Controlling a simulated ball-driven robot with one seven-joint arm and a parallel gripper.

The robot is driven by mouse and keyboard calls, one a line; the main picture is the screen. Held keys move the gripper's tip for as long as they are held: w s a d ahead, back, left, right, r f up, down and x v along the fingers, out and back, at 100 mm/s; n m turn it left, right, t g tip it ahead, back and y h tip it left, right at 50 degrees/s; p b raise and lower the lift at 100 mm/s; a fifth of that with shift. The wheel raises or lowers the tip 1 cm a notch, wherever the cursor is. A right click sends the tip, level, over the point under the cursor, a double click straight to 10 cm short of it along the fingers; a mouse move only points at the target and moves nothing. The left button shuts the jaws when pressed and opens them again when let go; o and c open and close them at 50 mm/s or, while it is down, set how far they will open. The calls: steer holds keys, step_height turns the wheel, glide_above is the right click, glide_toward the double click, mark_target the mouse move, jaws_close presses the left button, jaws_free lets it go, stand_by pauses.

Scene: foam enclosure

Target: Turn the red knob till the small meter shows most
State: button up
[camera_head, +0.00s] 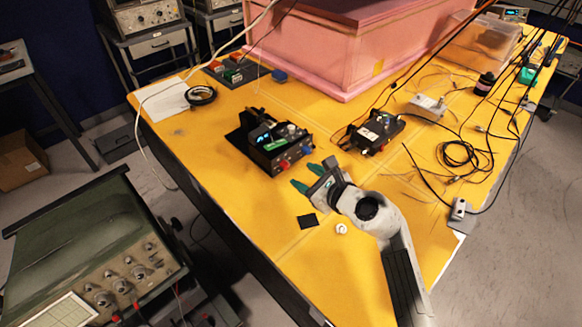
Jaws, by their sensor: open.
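A black instrument box (270,145) stands on the yellow table, with a small lit blue display and a green label. A red knob (283,164) sits low on its front, and another red part and a blue one lie further right. A small meter is not clearly readable; the lit display (264,138) may be it. My gripper (306,177) reaches in from the lower right. Its two green-tipped fingers are apart and empty, just right of and in front of the red knob, seemingly not touching it.
A second black box (376,132) stands to the right, near loose cables (460,155). A pink foam enclosure (345,45) stands behind. A black square (307,221) and a small white round piece (341,229) lie in front.

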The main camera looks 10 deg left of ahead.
mark_target(287, 167)
steer(key=b+x, duration=0.1)
steer(key=x, duration=0.6)
steer(key=shift+w+a, duration=0.1)
steer(key=shift+a, duration=0.05)
jaws_close()
stand_by(0.3)
